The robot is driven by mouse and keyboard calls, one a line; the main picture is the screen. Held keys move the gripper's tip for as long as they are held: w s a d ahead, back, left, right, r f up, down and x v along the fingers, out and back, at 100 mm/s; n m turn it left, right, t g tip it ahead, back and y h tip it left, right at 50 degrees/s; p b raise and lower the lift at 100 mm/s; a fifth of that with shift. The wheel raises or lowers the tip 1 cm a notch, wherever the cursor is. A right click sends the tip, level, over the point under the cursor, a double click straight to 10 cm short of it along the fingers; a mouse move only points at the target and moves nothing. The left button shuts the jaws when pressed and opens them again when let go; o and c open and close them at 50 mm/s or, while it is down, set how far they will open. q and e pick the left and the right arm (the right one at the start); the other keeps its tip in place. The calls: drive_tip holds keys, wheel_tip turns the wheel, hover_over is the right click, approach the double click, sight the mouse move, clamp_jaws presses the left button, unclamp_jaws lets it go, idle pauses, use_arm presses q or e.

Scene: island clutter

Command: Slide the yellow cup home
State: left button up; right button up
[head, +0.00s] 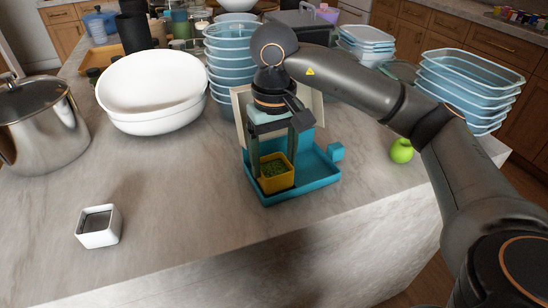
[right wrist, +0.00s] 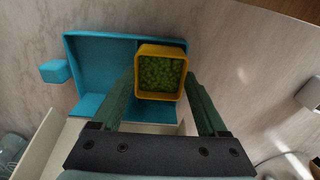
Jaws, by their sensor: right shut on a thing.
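The yellow cup (head: 277,182) is a small square cup filled with green bits. It is upright at the left part of a blue tray (head: 320,180) that has low walls, a blue knob at its right and a cream panel behind. My right gripper (head: 275,163) comes from above and is shut on the cup, one finger on each side. In the right wrist view the cup (right wrist: 161,95) sits between the fingers, over the narrower section of the tray (right wrist: 95,60). Whether its base touches the tray floor is hidden. My left gripper is not in view.
A white square cup (head: 98,238) stands at the front left. A steel pot (head: 42,135), white bowls (head: 150,115) and blue stacked bowls (head: 230,75) are behind. A green apple (head: 401,151) and stacked blue containers (head: 465,95) are at right. The front counter is mostly clear.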

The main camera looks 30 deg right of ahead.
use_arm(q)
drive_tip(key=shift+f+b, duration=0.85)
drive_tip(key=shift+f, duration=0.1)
use_arm(e)
drive_tip(key=shift+f, duration=1)
drive_tip(key=o, duration=1.3)
drive_tip(key=shift+c, duration=0.2)
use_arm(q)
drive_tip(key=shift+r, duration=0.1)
use_arm(e)
drive_tip(key=shift+r, duration=0.35)
use_arm(q)
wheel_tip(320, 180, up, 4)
drive_tip(key=p, duration=0.4)
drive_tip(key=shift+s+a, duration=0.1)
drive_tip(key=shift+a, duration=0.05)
use_arm(e)
wheel_tip(320, 180, up, 12)
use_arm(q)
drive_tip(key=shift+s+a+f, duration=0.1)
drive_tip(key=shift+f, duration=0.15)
